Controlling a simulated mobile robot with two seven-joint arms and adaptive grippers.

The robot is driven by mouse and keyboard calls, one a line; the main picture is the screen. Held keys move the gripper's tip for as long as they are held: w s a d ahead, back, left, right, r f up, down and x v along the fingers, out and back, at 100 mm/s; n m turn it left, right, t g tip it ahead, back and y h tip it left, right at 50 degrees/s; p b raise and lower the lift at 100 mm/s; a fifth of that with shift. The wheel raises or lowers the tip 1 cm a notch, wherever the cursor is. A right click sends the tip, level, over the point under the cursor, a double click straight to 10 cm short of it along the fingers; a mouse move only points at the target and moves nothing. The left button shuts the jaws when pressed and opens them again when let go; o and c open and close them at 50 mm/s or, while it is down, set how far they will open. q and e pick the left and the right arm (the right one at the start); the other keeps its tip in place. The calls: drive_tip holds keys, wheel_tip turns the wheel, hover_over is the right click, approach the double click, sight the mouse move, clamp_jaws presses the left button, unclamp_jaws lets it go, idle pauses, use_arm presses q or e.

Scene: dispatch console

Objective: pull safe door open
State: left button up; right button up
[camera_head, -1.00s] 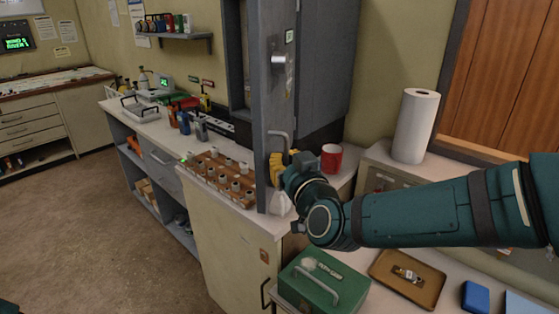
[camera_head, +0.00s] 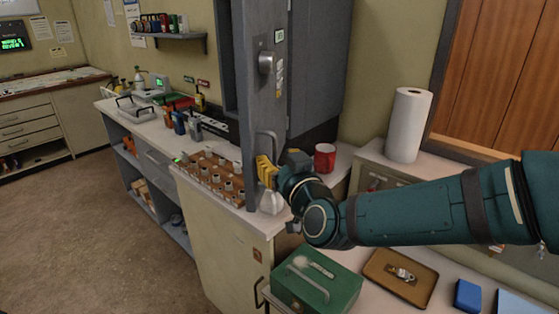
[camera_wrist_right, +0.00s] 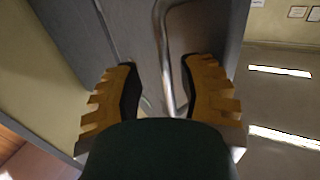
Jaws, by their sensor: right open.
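The safe door (camera_head: 262,95) is the tall grey panel on the front of the grey cabinet in the head view. A round dial or knob (camera_head: 266,62) is on its upper part. Its bar handle (camera_head: 267,143) is lower down. My right gripper (camera_head: 265,172) is at the lower end of this handle. In the right wrist view the yellow fingers (camera_wrist_right: 160,95) are open, one on each side of the metal handle (camera_wrist_right: 163,50), with gaps beside it. I cannot tell exactly how far the door stands ajar. My left gripper is out of view.
A rack of small containers (camera_head: 208,176) stands on the counter left of the door. A red mug (camera_head: 325,158) and paper roll (camera_head: 408,125) are to the right. A green box (camera_head: 316,284) and brown tray (camera_head: 400,278) lie below my right arm. Floor at left is clear.

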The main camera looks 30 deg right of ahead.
drive_tip(key=shift+w+r, duration=0.1)
drive_tip(key=shift+r, duration=0.05)
wheel_tip(320, 180, up, 10)
idle(0.6)
idle(0.4)
